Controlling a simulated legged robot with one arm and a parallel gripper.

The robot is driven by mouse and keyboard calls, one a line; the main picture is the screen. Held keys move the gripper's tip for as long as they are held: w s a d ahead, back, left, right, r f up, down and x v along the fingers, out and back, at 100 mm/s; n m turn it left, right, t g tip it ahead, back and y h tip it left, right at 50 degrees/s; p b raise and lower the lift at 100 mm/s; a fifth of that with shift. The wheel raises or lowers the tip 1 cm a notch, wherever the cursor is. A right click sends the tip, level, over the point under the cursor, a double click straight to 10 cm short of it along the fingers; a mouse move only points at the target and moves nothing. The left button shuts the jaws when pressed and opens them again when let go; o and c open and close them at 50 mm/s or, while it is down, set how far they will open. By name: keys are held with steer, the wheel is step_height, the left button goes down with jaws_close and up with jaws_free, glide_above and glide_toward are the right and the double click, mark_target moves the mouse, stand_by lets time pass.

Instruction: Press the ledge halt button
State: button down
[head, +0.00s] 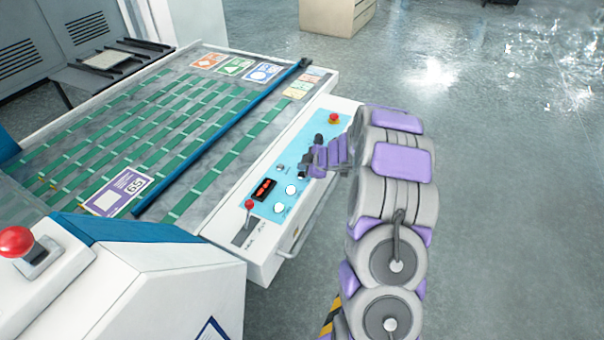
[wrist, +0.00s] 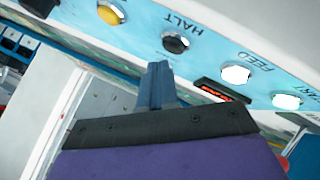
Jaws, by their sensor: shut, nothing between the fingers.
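The halt button (wrist: 176,42) is a dark round cap with a pale ring, beside the printed word HALT on the light blue ledge panel (wrist: 215,45). In the wrist view, the closed fingertips of my gripper (wrist: 157,70) point towards it, just below it in the picture. A small gap shows between them in the picture; I cannot tell the height above the panel. In the head view, my gripper (head: 304,173) is over the ledge panel (head: 310,128), at its right side, and seems to hide the halt button. The fingers are shut and empty.
White feed (wrist: 235,73) and start (wrist: 286,101) buttons and a red display (wrist: 222,90) sit near halt; a yellow button (wrist: 110,13) is on its other side. The head view shows a red mushroom button (head: 333,117) and red-knobbed lever (head: 249,205). Open floor (head: 500,220) lies right.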

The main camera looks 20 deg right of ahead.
steer(key=shift+f, duration=0.35)
stand_by(0.3)
steer(key=shift+f, duration=0.4)
stand_by(0.7)
stand_by(0.3)
steer(key=shift+r+p, duration=0.85)
steer(key=shift+r, duration=0.05)
step_height(320, 180, up, 5)
steer(key=p, duration=0.5)
stand_by(0.6)
